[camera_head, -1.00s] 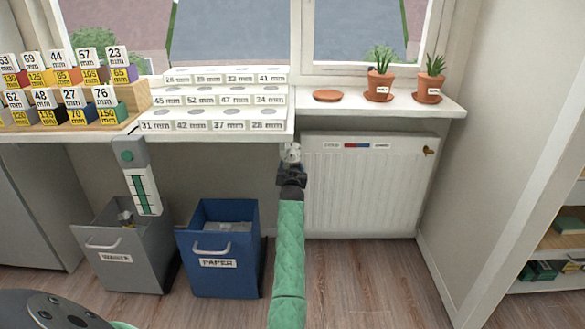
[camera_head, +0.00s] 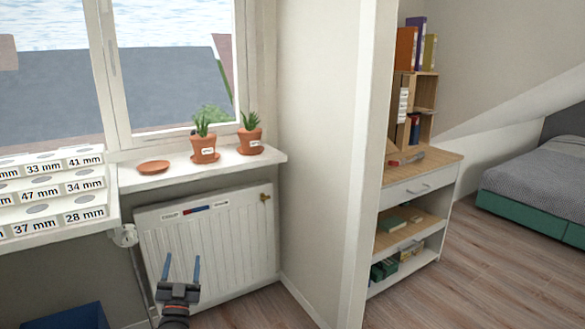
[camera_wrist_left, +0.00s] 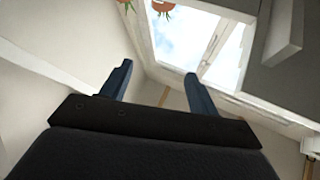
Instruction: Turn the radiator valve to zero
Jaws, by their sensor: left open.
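A white radiator (camera_head: 215,240) hangs under the window sill, with a red and blue strip and small labels near its top. The valve (camera_head: 124,236) is a white knob at the radiator's upper left side, beside the white step rack; its scale is too small to read. My left gripper (camera_head: 182,262) is open and empty in front of the radiator's lower left part, to the right of and below the valve. In the left wrist view the open fingers (camera_wrist_left: 158,82) have nothing between them, and the valve does not show. My right gripper is not in view.
The sill (camera_head: 225,166) holds two potted plants (camera_head: 204,148) and a terracotta saucer (camera_head: 153,167). The white step rack (camera_head: 60,200) with size labels juts out at left. A blue bin (camera_head: 75,317) stands below it. A wall edge and shelf unit (camera_head: 415,190) are at right.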

